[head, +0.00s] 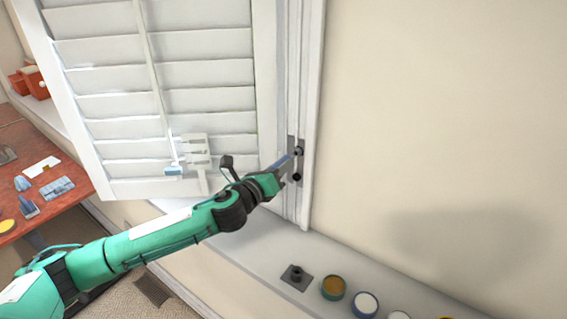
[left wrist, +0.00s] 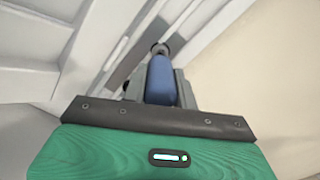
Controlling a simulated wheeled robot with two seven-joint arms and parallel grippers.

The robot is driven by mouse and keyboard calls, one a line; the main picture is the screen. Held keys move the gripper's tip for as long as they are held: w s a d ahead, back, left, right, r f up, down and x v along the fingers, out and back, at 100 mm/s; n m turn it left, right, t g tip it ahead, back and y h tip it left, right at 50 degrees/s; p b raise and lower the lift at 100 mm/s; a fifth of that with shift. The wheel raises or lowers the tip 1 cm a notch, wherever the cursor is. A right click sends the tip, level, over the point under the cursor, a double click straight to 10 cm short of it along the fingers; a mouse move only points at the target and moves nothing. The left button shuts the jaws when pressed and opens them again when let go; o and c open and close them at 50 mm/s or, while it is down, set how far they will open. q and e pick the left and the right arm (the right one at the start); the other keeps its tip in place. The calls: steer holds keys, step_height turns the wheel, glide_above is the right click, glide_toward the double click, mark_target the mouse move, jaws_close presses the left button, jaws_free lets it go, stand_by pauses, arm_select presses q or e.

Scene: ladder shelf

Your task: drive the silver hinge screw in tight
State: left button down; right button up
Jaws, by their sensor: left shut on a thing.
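My left gripper (head: 272,180) is shut on a blue-handled tool (head: 284,163), which looks like a screwdriver and points up at the hinge. In the left wrist view the blue handle (left wrist: 161,80) lies between the jaws (left wrist: 160,88). Its far end meets a dark round fitting (left wrist: 160,48) on the hinge; I cannot tell whether it is seated. The grey hinge plate (head: 291,144) sits on the window frame beside the white shutter (head: 160,75). It shows an upper dark round head (head: 298,151) and a lower one (head: 297,177). No silver screw can be made out. My right gripper is out of view.
A ledge (head: 255,254) below holds a grey plate with a dark knob (head: 297,278) and several round pots, including an orange-topped one (head: 333,287). A pale bracket (head: 196,150) is on the shutter. A reddish bench (head: 75,172) with small blue items stands left. The right wall is bare.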

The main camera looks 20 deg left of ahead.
arm_select(q)
steer(key=shift+s+a, duration=0.2)
steer(key=shift+s, duration=0.3)
stand_by(0.5)
steer(key=v, duration=0.8)
steer(key=shift+s, duration=0.4)
steer(key=shift+a, duration=0.15)
stand_by(0.3)
steer(key=s+f+n+t+y+b, duration=0.1)
steer(key=s+f+n+y+b, duration=0.3)
steer(key=s+f, duration=1)
steer(key=shift+f+y+b, duration=0.4)
steer(key=shift+f+y, duration=0.55)
steer(key=shift+y, duration=0.15)
